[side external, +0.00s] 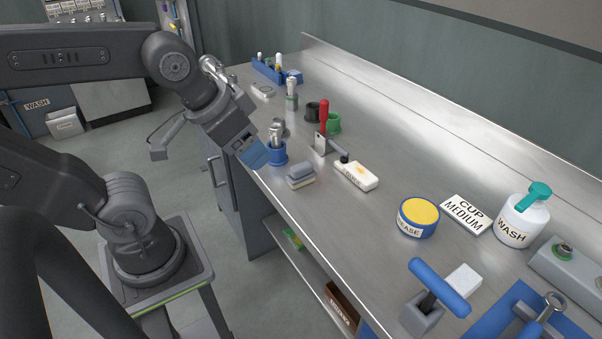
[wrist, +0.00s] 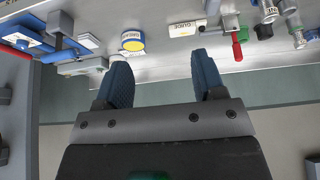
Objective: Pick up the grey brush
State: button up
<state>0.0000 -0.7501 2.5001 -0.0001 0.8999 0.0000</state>
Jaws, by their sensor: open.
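A small grey block with a pale cream underside, which looks like the grey brush (side external: 301,173), lies on the bench near its front edge. In the wrist view a grey block (wrist: 212,8) at the top edge, partly cut off, appears to be the same thing. My gripper (side external: 254,153) is up and to the left of it in the side view, tilted, apart from it. Its blue fingers (wrist: 161,68) are spread with nothing between them in the wrist view.
The bench's front edge runs close beside the brush.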

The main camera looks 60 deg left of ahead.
jog(key=o, duration=0.7)
jog(key=n+g, duration=0.6)
jog(key=n, duration=1.2)
send_over(301, 165)
notch_tip(301, 165, down, 10)
jog(key=f, duration=0.7)
jog(key=shift+s+a+f, duration=0.1)
jog(key=shift+s+f, duration=0.1)
jog(key=shift+f, duration=0.05)
jog(key=shift+w+f, duration=0.15)
jog(key=shift+f, duration=1.2)
jog(key=shift+w+f, duration=0.1)
jog(key=shift+f, duration=1.25)
